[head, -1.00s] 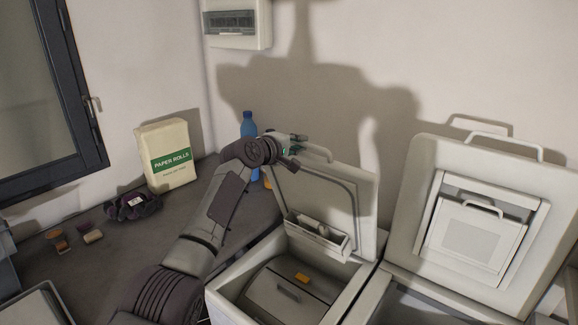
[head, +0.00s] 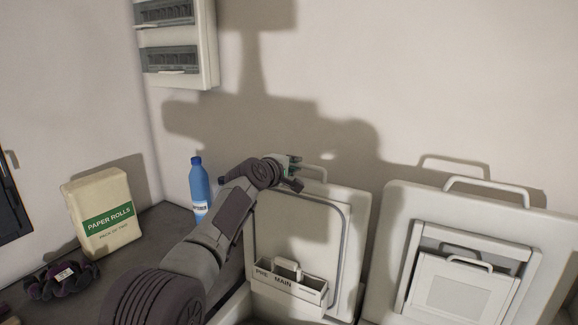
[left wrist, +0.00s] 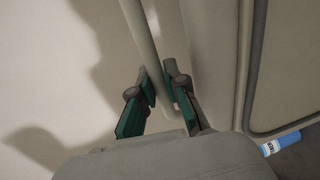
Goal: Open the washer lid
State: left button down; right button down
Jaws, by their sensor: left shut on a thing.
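The washer lid (head: 292,235) is the left of two pale lids in the head view and stands upright, with a dispenser tray (head: 290,285) marked PRE and MAIN on its inner face. My left gripper (head: 292,174) is at the lid's top edge, shut on the lid handle (head: 318,169). In the left wrist view the handle bar (left wrist: 143,35) runs between the green-padded fingers (left wrist: 162,98), with the lid (left wrist: 210,60) beside them. The washer's tub is mostly below the head view. My right gripper is not in view.
A second lid (head: 397,250) with its own handle (head: 493,187) stands raised at right. A blue bottle (head: 200,190) and a paper rolls pack (head: 103,215) stand on the dark counter (head: 150,232) at left. A dark scrunchie-like thing (head: 62,281) lies there. The wall is close behind.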

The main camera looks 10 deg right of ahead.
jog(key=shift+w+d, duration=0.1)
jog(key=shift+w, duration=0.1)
pick_arm(q)
jog(key=c, duration=1.2)
grip_release()
jog(key=shift+a, duration=0.1)
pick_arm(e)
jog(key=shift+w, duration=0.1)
pick_arm(q)
jog(key=shift+s+a+r, duration=0.1)
jog(key=shift+a+r, duration=0.15)
jog(key=shift+a, duration=0.4)
jog(key=v, duration=1.1)
jog(key=shift+s+d+f, duration=0.15)
jog(key=shift+s+d, duration=0.1)
jog(key=shift+d, duration=0.1)
